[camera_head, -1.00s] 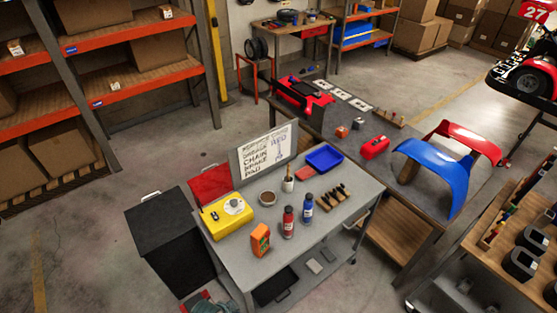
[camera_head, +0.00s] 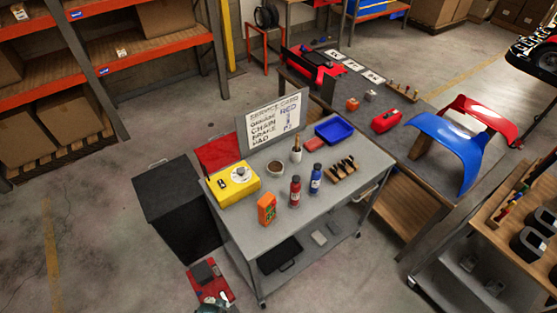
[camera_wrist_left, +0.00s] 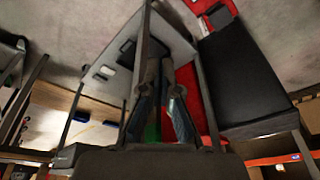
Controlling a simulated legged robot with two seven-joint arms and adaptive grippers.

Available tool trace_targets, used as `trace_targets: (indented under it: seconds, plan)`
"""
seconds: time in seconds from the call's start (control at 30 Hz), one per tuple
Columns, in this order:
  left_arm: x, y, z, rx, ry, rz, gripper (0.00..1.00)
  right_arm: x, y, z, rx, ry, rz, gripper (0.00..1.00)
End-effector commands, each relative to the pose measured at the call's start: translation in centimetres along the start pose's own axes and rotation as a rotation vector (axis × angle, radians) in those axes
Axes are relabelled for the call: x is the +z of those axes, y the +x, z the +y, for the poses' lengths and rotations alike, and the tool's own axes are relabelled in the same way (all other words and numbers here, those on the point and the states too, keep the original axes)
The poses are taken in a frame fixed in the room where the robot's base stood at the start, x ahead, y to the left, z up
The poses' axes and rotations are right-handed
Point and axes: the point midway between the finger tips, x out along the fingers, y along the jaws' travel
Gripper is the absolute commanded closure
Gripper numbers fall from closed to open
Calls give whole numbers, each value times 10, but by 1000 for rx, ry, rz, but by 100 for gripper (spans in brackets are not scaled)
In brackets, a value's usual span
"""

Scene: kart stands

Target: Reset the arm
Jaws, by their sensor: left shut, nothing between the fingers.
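My left gripper (camera_wrist_left: 160,105) shows in the left wrist view, its dark fingers together with nothing held. It appears apart from the grey cart, whose shelf and legs lie beyond it in that view. The grey service cart (camera_head: 350,205) stands in the middle of the head view. At the bottom edge of the head view a red piece with grey parts (camera_head: 212,278) is partly cut off; I cannot tell what it is. My right gripper is in neither view.
The cart carries a yellow box (camera_head: 233,183), an orange container (camera_head: 267,208), red and blue bottles (camera_head: 295,192) and a blue tray (camera_head: 334,131). A black bin (camera_head: 180,205) stands left of it. A bench with blue and red fairings (camera_head: 450,150) is behind right. Left floor is clear.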

Motion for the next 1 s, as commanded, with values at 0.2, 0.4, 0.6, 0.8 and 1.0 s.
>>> trace_targets:
  seconds: [0.2,0.4,0.6,0.8,1.0]
  plan:
    - [78,138,6,7,11,-64,100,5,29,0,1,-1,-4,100]
    - [185,232,11,14,24,-118,100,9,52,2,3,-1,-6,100]
    - [262,264,11,17,33,-150,100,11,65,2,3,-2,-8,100]
    - [283,268,11,17,36,-157,100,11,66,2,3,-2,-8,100]
    - [283,267,11,17,36,-157,100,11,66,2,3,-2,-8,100]
